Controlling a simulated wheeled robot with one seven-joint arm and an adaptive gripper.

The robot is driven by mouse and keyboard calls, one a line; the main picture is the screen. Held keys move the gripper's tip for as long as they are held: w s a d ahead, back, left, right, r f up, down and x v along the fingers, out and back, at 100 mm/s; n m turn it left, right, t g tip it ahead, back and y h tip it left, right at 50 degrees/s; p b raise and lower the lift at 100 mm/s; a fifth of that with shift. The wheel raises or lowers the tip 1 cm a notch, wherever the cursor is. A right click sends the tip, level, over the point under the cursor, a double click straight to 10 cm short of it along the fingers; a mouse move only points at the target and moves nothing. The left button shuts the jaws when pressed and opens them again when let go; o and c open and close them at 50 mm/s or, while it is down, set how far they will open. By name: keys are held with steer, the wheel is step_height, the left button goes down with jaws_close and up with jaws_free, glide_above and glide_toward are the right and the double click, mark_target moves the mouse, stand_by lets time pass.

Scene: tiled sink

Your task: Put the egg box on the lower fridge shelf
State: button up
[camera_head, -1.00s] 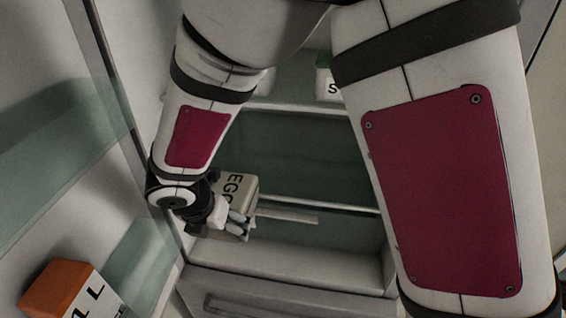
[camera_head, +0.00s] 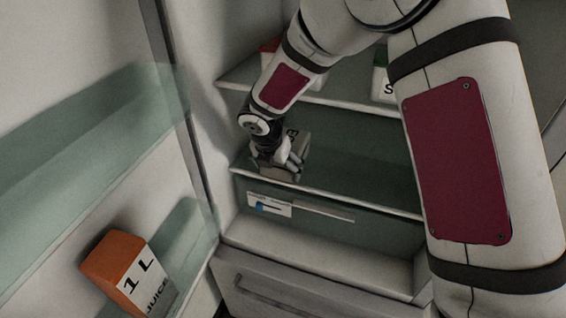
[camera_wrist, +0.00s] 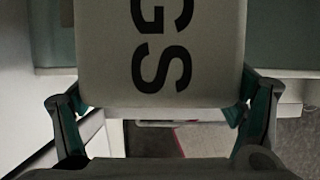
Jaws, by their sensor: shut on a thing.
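The egg box (camera_wrist: 160,60) is a pale box with black lettering, and it fills the upper middle of the wrist view between my two fingers. In the head view the egg box (camera_head: 303,144) is partly hidden by my gripper (camera_head: 285,162), which is shut on it. My gripper also shows in the wrist view (camera_wrist: 160,110), with a finger at each side of the box. The box is at the left part of the lower fridge shelf (camera_head: 370,190), at about the shelf's height. I cannot tell whether it touches the shelf.
The upper shelf (camera_head: 345,98) holds a green-topped carton (camera_head: 382,78) and a red-topped item (camera_head: 270,46). An orange-topped juice carton (camera_head: 128,272) stands in the door at the left. A drawer (camera_head: 290,285) is below. The lower shelf's right part looks clear.

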steer(key=w, duration=0.1)
steer(key=w+d, duration=0.1)
steer(key=w, duration=0.1)
steer(key=shift+w+d+f+p, duration=0.25)
steer(key=shift+f+p, duration=0.1)
steer(key=shift+f, duration=0.35)
steer(key=o, duration=1.4)
steer(key=shift+f, duration=0.15)
steer(key=shift+o, duration=0.2)
steer(key=v, duration=0.7)
steer(key=shift+s+r, duration=0.1)
steer(key=shift+r, duration=0.25)
